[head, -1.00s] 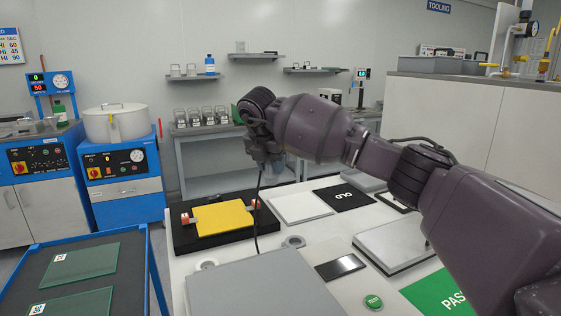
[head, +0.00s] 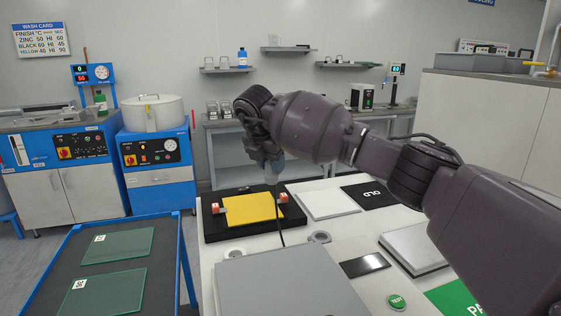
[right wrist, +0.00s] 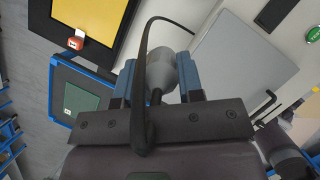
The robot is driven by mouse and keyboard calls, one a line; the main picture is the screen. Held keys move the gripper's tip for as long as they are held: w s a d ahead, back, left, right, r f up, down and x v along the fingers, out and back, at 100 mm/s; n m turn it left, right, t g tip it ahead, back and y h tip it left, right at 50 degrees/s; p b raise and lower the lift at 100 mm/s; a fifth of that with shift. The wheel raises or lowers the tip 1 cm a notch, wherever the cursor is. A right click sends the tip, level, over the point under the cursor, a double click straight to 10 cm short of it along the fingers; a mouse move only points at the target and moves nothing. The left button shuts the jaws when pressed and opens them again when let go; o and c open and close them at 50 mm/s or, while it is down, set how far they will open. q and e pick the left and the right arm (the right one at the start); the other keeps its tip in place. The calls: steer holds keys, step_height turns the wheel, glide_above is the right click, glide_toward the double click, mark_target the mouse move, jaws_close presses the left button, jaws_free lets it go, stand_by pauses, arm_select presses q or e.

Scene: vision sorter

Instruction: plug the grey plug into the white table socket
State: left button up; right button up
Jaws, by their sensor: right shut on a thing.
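My right gripper (head: 270,164) is raised above the white table, shut on the grey plug (head: 274,174). In the right wrist view the grey plug (right wrist: 160,72) sits between the two blue fingers of the gripper (right wrist: 156,66). A black cable (head: 281,222) hangs from the plug towards the table. I cannot tell which is the white table socket. The plug is apart from both. My left gripper is out of view.
A yellow plate (head: 252,207) rests on a black fixture (head: 214,232) with red-orange blocks. A large grey box (head: 290,285) fills the near table. A white pad (head: 328,205), a dark plate (head: 365,264) and a green TEST button (head: 397,302) lie right. A blue-framed cart (head: 183,255) stands left.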

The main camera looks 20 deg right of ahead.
steer(key=shift+a, duration=2.45)
glide_above(236, 251)
steer(key=s, duration=0.2)
steer(key=shift+a+f+b, duration=0.15)
steer(key=shift+f+b, duration=0.05)
steer(key=shift+f, duration=4.45)
steer(key=shift+a+f+b, duration=0.15)
steer(key=shift+f, duration=4.45)
steer(key=shift+f, duration=0.35)
steer(key=shift+f, duration=0.35)
